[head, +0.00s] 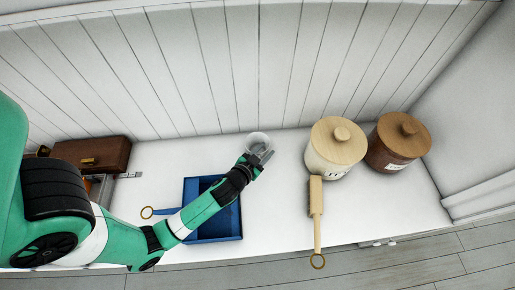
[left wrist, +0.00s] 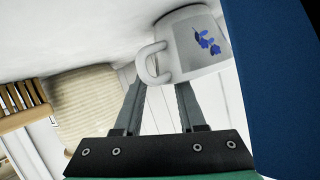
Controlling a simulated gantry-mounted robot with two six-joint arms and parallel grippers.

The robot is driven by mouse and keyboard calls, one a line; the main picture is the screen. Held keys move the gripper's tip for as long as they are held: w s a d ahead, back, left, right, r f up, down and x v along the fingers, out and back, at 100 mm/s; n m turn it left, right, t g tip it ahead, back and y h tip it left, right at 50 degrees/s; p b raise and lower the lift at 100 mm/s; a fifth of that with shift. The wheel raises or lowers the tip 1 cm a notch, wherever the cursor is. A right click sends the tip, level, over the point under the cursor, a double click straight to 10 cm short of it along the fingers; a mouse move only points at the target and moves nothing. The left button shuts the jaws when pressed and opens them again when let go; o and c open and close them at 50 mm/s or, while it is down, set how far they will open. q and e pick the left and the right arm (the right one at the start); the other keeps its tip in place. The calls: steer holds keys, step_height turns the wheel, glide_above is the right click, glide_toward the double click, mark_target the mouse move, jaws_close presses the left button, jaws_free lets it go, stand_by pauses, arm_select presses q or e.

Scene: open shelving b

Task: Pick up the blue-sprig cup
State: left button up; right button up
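The white cup with a blue sprig (left wrist: 207,43) shows at the top of the left wrist view, its handle (left wrist: 147,64) facing my fingers. In the head view the cup (head: 257,141) stands on the white shelf near the back panelling, partly hidden by my gripper. My left gripper (head: 262,158) is right at the cup. In the left wrist view its fingers (left wrist: 160,84) are apart, with the tips close to the handle and the cup's lower edge. I cannot tell whether they touch it. My right gripper is not in view.
A blue tray (head: 220,239) lies under my left arm, and its blue side (left wrist: 275,90) fills the right of the wrist view. A brown box (head: 95,155) is at left.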

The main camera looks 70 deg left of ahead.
arm_select(q)
jaws_close()
steer(key=shift+f, duration=0.15)
stand_by(1.1)
